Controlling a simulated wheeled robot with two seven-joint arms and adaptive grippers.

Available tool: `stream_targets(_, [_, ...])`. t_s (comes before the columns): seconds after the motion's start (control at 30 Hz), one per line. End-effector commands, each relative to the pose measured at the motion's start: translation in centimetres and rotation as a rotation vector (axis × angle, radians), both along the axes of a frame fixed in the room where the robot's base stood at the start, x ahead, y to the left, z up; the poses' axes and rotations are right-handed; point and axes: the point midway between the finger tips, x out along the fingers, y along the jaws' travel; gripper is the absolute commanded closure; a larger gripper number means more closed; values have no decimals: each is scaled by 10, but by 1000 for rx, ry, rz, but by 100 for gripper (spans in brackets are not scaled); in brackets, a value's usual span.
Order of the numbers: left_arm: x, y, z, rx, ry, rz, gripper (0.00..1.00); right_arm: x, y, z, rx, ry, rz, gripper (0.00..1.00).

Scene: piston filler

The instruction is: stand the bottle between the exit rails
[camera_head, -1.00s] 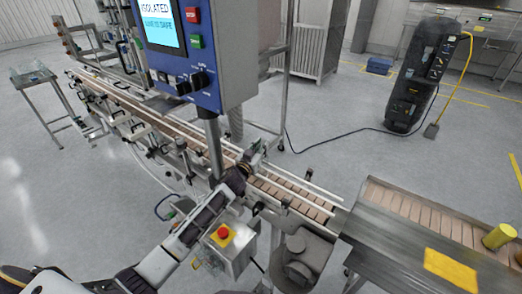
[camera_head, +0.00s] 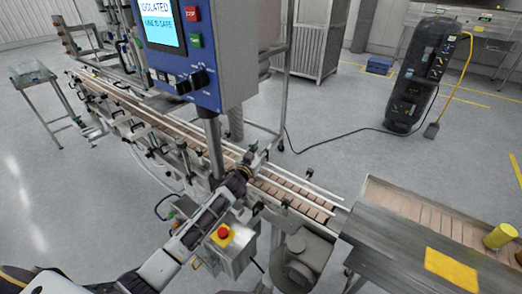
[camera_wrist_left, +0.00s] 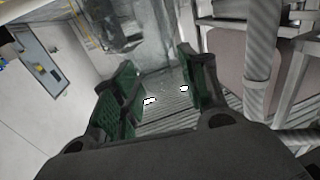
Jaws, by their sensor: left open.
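My left gripper (camera_head: 250,160) is at the conveyor's near side, its fingers reaching over the belt beside the exit rails (camera_head: 302,184). In the left wrist view its two green-padded fingers (camera_wrist_left: 158,72) are apart. A pale, see-through shape with small white glints shows between and beyond the fingers. It may be the clear bottle, but I cannot tell its outline, whether it is upright, or whether the pads touch it. In the head view no bottle can be made out at the gripper. My right gripper is not in view.
A blue control box (camera_head: 205,62) on a post stands just behind the gripper. A small box with a red button (camera_head: 224,233) is below my arm. A steel table (camera_head: 400,252) with a yellow cylinder (camera_head: 499,236) is at the right. The belt (camera_head: 290,193) between the rails looks clear.

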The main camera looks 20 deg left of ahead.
Motion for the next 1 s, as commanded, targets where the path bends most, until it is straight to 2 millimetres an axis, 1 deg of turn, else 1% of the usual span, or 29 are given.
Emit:
stream_targets(0.3, [0, 0, 4, 0, -1, 0, 56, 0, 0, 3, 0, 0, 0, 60])
stream_targets(0.37, [-3, 0, 3, 0, 0, 0, 56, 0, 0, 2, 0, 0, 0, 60])
stream_targets(0.57, [-16, 2, 2, 0, 0, -1, 56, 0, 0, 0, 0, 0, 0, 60])
stream_targets(1.0, [-53, 8, 2, 0, 0, 0, 56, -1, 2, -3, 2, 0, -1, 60])
